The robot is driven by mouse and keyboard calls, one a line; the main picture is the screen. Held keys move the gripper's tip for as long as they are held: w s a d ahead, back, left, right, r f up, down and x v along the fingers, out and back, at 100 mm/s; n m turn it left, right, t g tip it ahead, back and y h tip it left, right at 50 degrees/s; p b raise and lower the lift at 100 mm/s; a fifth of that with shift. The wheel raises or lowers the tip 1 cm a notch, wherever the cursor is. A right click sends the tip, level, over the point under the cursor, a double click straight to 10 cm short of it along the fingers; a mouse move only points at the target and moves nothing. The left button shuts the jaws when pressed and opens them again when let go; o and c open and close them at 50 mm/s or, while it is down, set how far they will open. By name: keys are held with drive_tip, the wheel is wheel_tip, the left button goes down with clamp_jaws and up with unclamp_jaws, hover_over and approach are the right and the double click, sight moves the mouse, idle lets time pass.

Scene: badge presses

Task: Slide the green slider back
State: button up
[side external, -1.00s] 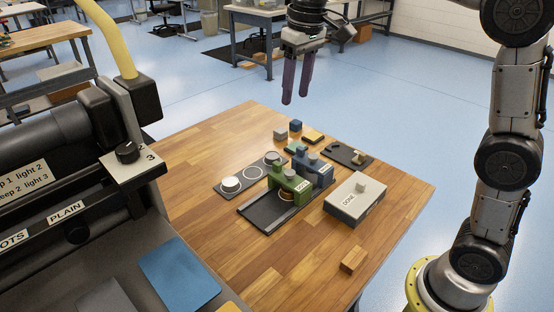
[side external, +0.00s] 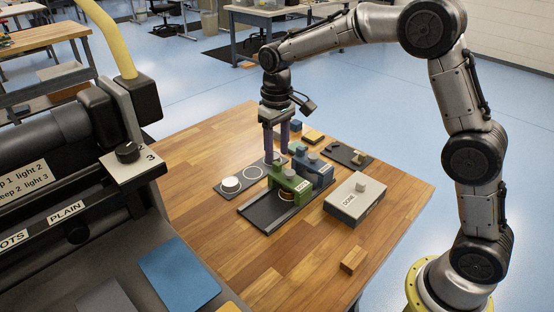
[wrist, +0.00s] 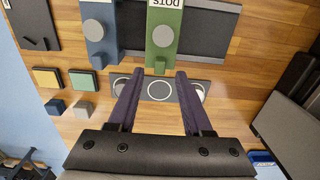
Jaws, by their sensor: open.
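In the wrist view the green slider (wrist: 163,35) has a small green tab pointing toward my fingers. My gripper (side external: 276,153) is above the table behind the green slider. In the wrist view my gripper (wrist: 159,77) is open and empty, its two purple fingers apart on either side of the tab's line. I cannot tell whether either finger touches anything.
A dark strip with white rings (wrist: 159,90) lies below my fingers, with a white disc (side external: 230,184) at one end. A grey box labelled "DONE" (side external: 352,203), a dark plate (side external: 343,150), a wooden block (side external: 353,260) and small coloured blocks (wrist: 45,79) are nearby.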

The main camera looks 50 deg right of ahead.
sight(277, 163)
drive_tip(key=shift+f, duration=1.75)
clamp_jaws()
drive_tip(key=shift+r, duration=0.1)
